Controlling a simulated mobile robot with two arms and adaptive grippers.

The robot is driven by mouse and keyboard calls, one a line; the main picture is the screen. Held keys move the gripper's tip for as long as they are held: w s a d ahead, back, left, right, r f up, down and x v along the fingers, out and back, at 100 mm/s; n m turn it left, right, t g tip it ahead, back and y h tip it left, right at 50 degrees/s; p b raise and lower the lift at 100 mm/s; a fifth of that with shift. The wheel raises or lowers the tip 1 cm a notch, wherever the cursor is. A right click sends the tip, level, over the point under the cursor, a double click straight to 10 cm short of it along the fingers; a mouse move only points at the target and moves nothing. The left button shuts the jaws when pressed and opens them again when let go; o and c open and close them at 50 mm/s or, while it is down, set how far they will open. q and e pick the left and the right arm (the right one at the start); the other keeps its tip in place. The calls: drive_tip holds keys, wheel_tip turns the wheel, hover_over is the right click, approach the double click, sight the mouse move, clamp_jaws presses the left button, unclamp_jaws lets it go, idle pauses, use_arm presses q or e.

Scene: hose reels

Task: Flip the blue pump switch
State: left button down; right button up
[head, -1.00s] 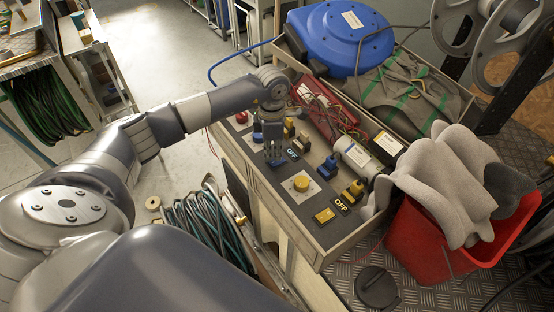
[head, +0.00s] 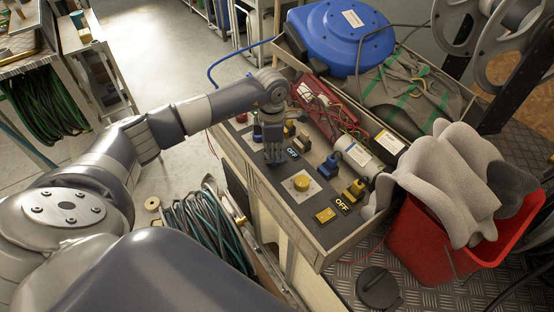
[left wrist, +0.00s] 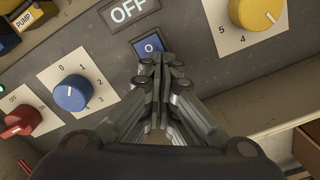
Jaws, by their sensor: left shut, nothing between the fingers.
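The blue switch (left wrist: 148,45), a small rocker marked 0, sits on the grey control panel under an OFF sign (left wrist: 128,10) in the left wrist view. My left gripper (left wrist: 160,62) is shut and empty, its fingertips over the lower right part of the switch. I cannot tell whether they touch it. In the head view my left gripper (head: 274,160) points down onto the panel beside the OFF sign (head: 292,153) and hides the blue switch. My right gripper is in no view.
A yellow knob (left wrist: 258,12), a blue dial knob (left wrist: 70,95) and a red knob (left wrist: 20,120) surround the switch. A yellow switch (head: 325,215) sits nearer the panel's front.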

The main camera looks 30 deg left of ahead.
sight(273, 161)
use_arm(q)
drive_tip(key=shift+s+f+b, duration=0.1)
drive_tip(key=shift+f+b, duration=0.3)
drive_tip(key=shift+f, duration=0.1)
drive_tip(key=shift+r, duration=0.1)
drive_tip(key=shift+r+p, duration=0.75)
drive_tip(key=shift+r, duration=0.15)
drive_tip(key=shift+r+p, duration=1.5)
drive_tip(key=shift+r, duration=1)
